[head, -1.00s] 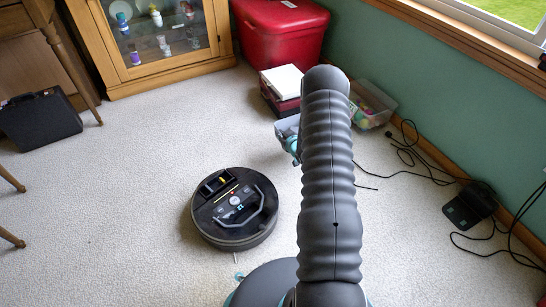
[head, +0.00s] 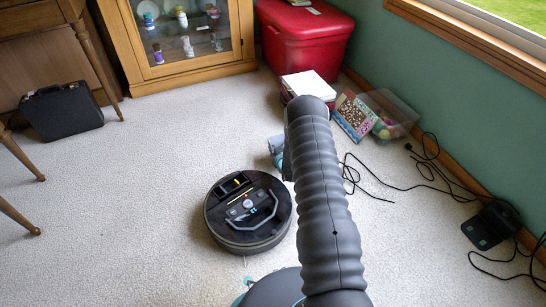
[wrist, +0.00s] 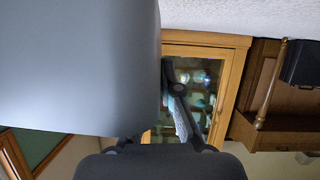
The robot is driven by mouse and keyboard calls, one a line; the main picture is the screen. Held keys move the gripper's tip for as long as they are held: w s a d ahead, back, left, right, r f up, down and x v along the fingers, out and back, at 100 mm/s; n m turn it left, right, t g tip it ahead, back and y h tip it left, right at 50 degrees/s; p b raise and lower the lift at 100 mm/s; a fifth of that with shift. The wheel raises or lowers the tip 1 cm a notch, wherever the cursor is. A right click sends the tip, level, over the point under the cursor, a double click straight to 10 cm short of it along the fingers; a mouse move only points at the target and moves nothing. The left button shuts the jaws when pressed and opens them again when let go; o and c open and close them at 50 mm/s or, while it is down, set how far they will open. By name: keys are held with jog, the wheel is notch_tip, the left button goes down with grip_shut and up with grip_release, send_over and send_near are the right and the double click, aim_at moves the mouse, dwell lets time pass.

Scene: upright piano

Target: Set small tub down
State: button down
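A smooth pale grey-blue surface, which I take to be the small tub (wrist: 80,65), fills the upper left of the wrist view, very close to the camera. One dark finger of my gripper (wrist: 178,95) lies against its right edge; the other finger is hidden behind it. The gripper looks shut on the tub. In the head view, a small grey-blue part of the tub (head: 275,145) shows at the left of my arm, above the carpet. My arm hides the rest of the tub and most of the gripper.
A black robot vacuum (head: 248,212) sits on the carpet left of my arm. A red chest (head: 305,45), stacked boxes (head: 308,84), a puzzle box (head: 352,118) and a clear bin (head: 398,112) stand near the wall. Cables (head: 430,185) lie right. Carpet left of the vacuum is clear.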

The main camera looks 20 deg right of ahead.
jog(key=shift+f+b, duration=0.3)
jog(key=shift+f, duration=1.55)
jog(key=shift+f, duration=0.15)
jog(key=c, duration=1.3)
grip_release()
